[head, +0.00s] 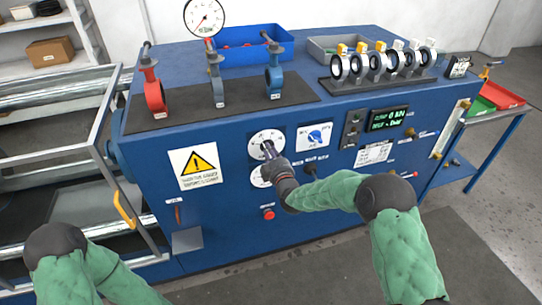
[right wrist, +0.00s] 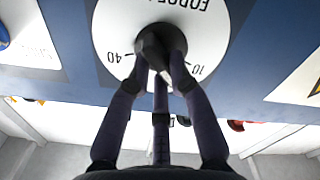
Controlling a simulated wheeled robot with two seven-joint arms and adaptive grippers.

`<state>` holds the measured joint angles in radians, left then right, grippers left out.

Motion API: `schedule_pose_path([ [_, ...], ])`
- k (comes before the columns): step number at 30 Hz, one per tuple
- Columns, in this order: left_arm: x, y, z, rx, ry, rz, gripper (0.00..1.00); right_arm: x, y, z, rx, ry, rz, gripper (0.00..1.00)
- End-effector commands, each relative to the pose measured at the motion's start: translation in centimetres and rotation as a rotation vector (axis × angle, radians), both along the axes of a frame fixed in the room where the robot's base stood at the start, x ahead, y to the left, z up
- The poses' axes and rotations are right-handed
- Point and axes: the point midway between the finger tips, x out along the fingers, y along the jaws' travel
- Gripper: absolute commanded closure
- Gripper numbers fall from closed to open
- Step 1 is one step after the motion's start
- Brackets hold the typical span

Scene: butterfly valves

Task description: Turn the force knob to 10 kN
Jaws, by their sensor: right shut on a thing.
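The force knob (right wrist: 152,42) is dark and sits at the middle of a round white dial plate with "FORCE" lettering, upside down in the right wrist view. The marks 40 and 10 show on either side of it. In the head view the dial plate (head: 257,138) is on the blue front panel. My right gripper (head: 268,150) reaches it from the lower right; in the right wrist view its fingers (right wrist: 160,62) are closed around the knob. The fingers hide part of the knob, and I cannot tell where it points. My left gripper is out of view.
A blue selector knob (head: 315,136) on a white plate is to the right of the dial. Another round dial (head: 259,176) is just below, partly hidden by my gripper. A red button (head: 268,213) is lower. A green-lettered display (head: 388,118) reads in kN.

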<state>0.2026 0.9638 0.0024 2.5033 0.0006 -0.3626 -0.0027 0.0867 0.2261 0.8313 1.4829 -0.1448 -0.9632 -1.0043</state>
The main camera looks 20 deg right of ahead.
Motion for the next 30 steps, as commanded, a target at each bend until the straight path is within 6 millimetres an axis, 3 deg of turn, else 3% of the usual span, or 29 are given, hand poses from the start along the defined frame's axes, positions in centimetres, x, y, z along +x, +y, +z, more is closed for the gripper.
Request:
schedule_pose_path([
  [15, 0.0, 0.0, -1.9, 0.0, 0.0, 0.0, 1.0, -0.1, 0.3, -0.3, -0.369, -0.01, 0.001, 1.0],
  [30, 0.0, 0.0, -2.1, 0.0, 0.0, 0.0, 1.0, -0.1, 0.4, -0.2, -0.458, -0.013, 0.001, 1.0],
])
